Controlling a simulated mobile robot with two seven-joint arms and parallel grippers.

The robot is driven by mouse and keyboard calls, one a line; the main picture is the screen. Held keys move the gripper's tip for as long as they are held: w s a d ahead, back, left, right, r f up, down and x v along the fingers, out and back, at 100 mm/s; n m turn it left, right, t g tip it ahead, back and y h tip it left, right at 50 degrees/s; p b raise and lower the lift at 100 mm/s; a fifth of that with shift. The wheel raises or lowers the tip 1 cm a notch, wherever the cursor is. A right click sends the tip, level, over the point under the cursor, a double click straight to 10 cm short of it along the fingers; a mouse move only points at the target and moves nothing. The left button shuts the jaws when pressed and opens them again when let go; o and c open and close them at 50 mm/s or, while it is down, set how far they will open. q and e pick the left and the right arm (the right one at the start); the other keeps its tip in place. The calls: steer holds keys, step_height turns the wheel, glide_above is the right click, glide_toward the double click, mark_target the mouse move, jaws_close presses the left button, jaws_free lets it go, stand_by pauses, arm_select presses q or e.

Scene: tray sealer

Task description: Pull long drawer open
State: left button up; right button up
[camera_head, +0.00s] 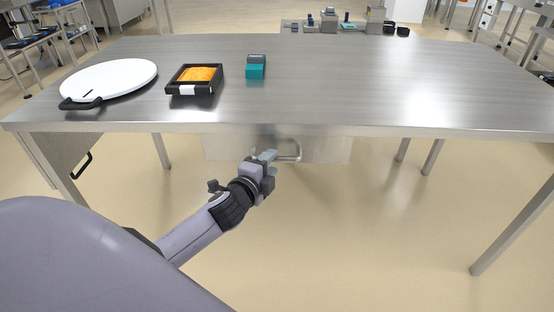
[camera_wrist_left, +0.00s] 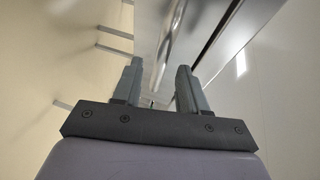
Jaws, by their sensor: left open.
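The long drawer (camera_head: 325,148) is a wide metal front under the table's front edge, and it looks shut. Its bar handle (camera_head: 291,155) is silvery. My left gripper (camera_head: 268,163) is at the left part of this handle. In the left wrist view, my left gripper (camera_wrist_left: 158,72) has its two fingers apart, and the handle bar (camera_wrist_left: 172,35) runs toward the gap between them. Whether the fingers touch the bar I cannot tell. My right gripper is not in view.
The steel table (camera_head: 350,85) carries a white round board (camera_head: 110,76), a black tray with orange contents (camera_head: 195,90) and a teal-grey box (camera_head: 256,66). A unit with a black handle (camera_head: 82,166) hangs under the left end. The floor before the drawer is clear.

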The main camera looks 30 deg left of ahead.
mark_target(275, 159)
arm_select(q)
steer(key=shift+x, duration=1.8)
steer(key=shift+d, duration=0.1)
jaws_close()
